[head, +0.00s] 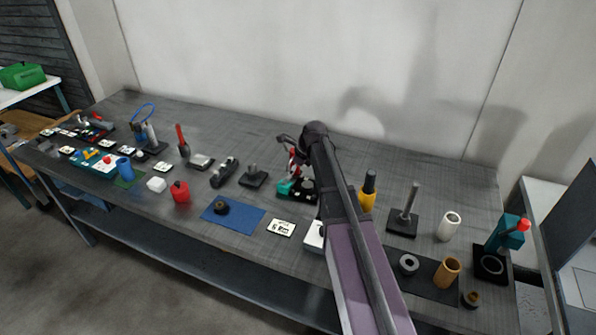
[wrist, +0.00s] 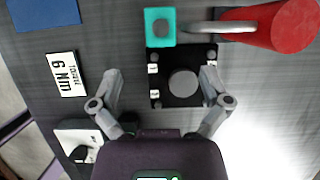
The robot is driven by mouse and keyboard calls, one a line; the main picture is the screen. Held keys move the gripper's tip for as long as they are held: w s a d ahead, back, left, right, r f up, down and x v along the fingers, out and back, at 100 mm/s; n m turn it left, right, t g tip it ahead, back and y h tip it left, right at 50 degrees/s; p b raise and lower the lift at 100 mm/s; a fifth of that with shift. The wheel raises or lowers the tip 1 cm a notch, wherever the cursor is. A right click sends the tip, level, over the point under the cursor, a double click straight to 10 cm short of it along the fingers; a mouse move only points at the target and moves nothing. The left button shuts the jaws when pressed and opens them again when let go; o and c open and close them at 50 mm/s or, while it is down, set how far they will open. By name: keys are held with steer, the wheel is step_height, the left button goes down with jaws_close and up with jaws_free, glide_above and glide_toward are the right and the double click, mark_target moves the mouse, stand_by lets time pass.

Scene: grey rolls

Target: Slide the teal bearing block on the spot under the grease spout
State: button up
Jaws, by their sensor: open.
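The teal bearing block (wrist: 151,38), with a grey round top, sits at the top middle of the wrist view, against the far edge of a black plate (wrist: 166,99). In the head view the block (head: 285,187) shows left of my arm. The plate carries a dark grey disc. The grey grease spout (wrist: 225,27) runs from a red cylinder (wrist: 285,27) toward the block's right side; its tip is close to the block. I cannot make out a marked spot under it. My gripper (wrist: 160,76) is open and empty, its fingers either side of the plate, short of the block.
Bench between mat and plate is mostly clear.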

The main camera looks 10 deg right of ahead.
mark_target(286, 183)
steer(key=shift+b+x, duration=3.9)
steer(key=shift+x, duration=0.7)
steer(key=shift+c, duration=0.2)
jaws_close()
